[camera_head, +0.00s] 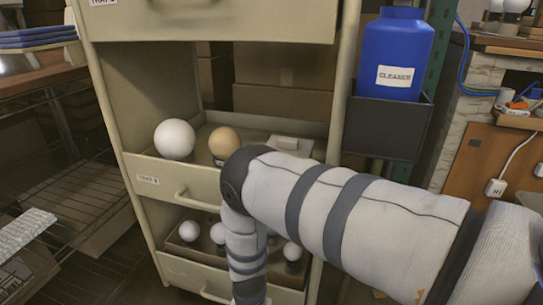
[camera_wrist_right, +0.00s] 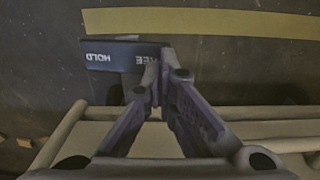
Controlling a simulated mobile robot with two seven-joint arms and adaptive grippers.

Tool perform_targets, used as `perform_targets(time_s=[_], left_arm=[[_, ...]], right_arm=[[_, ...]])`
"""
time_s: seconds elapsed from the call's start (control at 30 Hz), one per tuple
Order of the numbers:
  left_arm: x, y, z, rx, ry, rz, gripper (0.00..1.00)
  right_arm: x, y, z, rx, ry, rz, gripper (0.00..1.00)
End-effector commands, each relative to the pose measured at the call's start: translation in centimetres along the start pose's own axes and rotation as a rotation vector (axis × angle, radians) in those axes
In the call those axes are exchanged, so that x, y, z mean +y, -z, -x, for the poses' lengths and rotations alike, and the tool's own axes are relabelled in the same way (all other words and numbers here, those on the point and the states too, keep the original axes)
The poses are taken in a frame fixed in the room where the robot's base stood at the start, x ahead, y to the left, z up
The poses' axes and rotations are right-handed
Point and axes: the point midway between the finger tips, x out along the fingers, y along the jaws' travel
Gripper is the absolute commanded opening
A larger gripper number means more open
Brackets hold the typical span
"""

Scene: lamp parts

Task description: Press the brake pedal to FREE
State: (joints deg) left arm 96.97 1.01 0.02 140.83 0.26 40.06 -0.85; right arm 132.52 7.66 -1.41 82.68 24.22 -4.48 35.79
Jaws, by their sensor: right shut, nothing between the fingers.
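The brake pedal (camera_wrist_right: 118,62) shows in the right wrist view as a dark plate low by the floor, with white lettering that appears upside down. HOLD is readable on its left part, and FREE on its right part is partly covered by a fingertip. My right gripper (camera_wrist_right: 160,68) is shut and empty, with its tips over or beside the FREE end. I cannot tell if they touch it. In the head view my right arm reaches down in front of the cart, and its gripper and the pedal are hidden. My left gripper is not in view.
The beige drawer cart (camera_head: 92,75) holds round bulbs (camera_head: 175,139) in open drawers (camera_head: 170,182). A blue cleaner bottle (camera_head: 392,50) sits in a dark holder on its right. A wire shelf (camera_head: 75,190) stands at left. A yellow floor stripe (camera_wrist_right: 210,22) runs beyond the pedal.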

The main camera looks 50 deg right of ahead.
Motion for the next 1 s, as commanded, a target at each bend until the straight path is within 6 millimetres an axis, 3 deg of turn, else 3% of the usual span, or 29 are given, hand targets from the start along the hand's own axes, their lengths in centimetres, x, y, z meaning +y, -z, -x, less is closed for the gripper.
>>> perform_targets(time_s=[1.0], left_arm=[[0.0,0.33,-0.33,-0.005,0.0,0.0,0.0]], right_arm=[[0.02,-0.02,-0.88,-0.001,-0.001,0.0,0.0]])
